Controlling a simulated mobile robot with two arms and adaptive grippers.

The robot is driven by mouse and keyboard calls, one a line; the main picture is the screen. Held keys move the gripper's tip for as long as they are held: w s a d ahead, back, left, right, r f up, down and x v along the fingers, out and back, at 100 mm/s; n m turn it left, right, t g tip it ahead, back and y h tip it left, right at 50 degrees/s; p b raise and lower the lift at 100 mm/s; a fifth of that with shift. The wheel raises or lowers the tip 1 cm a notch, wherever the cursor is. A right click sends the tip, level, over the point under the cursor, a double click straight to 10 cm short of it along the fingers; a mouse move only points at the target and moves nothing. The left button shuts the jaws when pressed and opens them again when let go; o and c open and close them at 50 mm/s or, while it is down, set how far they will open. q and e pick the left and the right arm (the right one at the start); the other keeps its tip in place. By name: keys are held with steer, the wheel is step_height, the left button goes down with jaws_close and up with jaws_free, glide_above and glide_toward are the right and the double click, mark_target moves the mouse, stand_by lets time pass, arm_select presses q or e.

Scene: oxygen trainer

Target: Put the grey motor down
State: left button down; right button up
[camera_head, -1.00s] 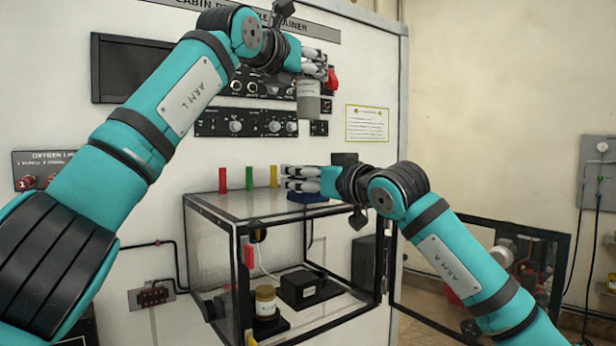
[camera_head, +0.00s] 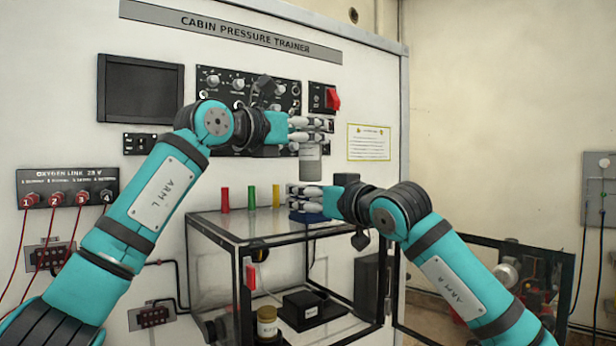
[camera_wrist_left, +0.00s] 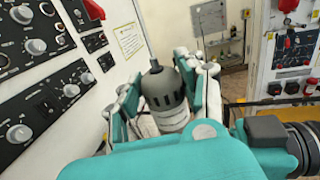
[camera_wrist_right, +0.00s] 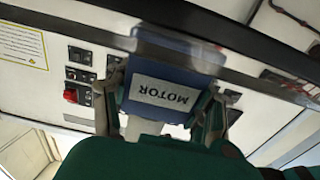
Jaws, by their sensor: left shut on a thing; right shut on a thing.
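The grey motor (camera_head: 310,168) hangs upright below the fingers of my left gripper (camera_head: 312,131), which is shut on it. In the left wrist view the motor (camera_wrist_left: 160,90) is a dark grey cylinder with a slotted side and a small stub, between the fingers. My right gripper (camera_head: 300,196) is lower, above the clear case, and is shut on a blue block (camera_head: 310,217). In the right wrist view the block (camera_wrist_right: 165,92) carries a white label reading MOTOR. The motor is just above the right gripper and block, apart from them in the head view.
The clear case (camera_head: 225,228) has a black frame; red, green and yellow pegs (camera_head: 250,197) stand at its top back edge. A black box (camera_head: 312,308) and a jar (camera_head: 267,320) are inside. The trainer panel (camera_head: 215,85) is behind the arms.

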mark_target(302, 165)
arm_select(q)
steer(key=shift+f, duration=3.05)
arm_select(e)
steer(key=shift+f, duration=0.1)
arm_select(q)
steer(key=c, duration=0.8)
jaws_free()
steer(key=shift+f, duration=0.2)
steer(key=shift+r, duration=0.2)
arm_select(e)
steer(key=o, duration=1.2)
arm_select(q)
steer(key=v, duration=1.2)
arm_select(e)
steer(key=shift+o, duration=0.2)
